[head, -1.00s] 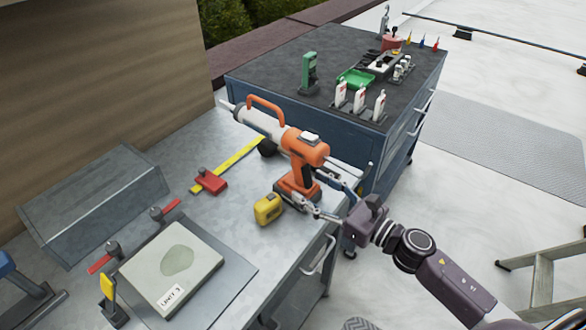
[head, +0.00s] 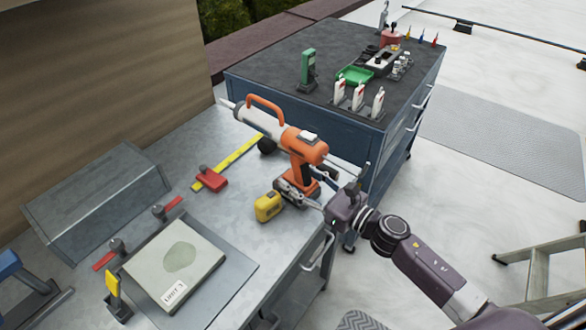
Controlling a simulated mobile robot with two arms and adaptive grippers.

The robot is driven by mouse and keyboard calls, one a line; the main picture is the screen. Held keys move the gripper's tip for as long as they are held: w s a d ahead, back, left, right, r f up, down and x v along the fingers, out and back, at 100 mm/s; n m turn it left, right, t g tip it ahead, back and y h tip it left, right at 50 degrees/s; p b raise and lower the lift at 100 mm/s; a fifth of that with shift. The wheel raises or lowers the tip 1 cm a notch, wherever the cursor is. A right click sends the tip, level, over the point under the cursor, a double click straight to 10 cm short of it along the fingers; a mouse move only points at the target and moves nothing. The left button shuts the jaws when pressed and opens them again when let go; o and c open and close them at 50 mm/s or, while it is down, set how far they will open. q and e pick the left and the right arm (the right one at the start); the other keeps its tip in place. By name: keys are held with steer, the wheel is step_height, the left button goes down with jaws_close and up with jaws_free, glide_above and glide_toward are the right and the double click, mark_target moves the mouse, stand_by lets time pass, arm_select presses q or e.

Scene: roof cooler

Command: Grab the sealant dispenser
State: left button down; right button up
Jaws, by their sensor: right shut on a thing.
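The sealant dispenser (head: 305,148) is an orange power-tool body with a long white cartridge barrel and an orange carrying loop. It stands upright on its dark base on the grey metal workbench, nozzle pointing to the upper left. My right gripper (head: 303,187) reaches in from the right and is shut around the lower handle, just above the base. The gripper fingers partly hide the handle and base. My left gripper is not in the head view.
A yellow tape measure (head: 268,207) sits close to the dispenser's base. A blue tool cabinet (head: 345,130) stands behind, with bottles and a green tray on top.

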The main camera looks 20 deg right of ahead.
jaws_close()
steer(key=shift+w+r, duration=0.1)
steer(key=shift+r, duration=0.15)
